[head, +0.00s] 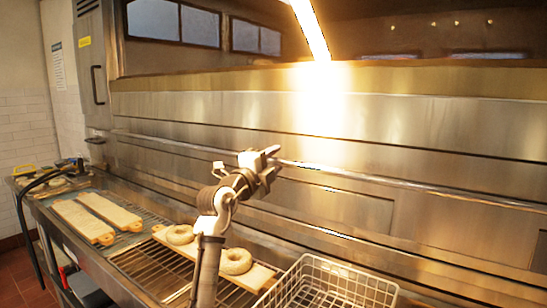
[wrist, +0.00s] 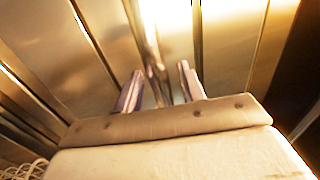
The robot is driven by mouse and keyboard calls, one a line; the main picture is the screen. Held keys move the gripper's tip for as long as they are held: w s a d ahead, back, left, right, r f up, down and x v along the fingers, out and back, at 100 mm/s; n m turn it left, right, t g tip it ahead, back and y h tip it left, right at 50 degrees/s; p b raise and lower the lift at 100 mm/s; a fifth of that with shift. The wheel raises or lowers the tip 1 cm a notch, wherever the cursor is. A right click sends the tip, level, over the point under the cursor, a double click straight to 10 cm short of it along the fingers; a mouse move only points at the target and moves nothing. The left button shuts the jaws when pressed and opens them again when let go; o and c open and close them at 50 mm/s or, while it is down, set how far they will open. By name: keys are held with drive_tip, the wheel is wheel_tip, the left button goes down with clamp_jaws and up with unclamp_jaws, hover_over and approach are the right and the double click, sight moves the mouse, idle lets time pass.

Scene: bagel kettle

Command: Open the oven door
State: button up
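The oven (head: 420,125) is a long brushed-steel front across the head view. A long horizontal bar handle (head: 400,187) runs along it; the door looks shut. My gripper (head: 272,157) is at the bar, left of the middle of the head view. In the wrist view my gripper (wrist: 160,82) has its two fingers apart. The bar (wrist: 143,28) runs down the picture toward the space between them, with gaps visible at both sides. I cannot tell whether either finger touches the bar or how deep it sits.
A wire basket (head: 330,285) stands at the bottom, right of my arm. A wire rack counter (head: 150,268) runs below the oven, with a board (head: 262,273) bearing two bagels (head: 236,261) (head: 180,235). Two long boards (head: 85,222) lie farther left. A side handle (head: 98,85) is at upper left.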

clamp_jaws()
idle(0.3)
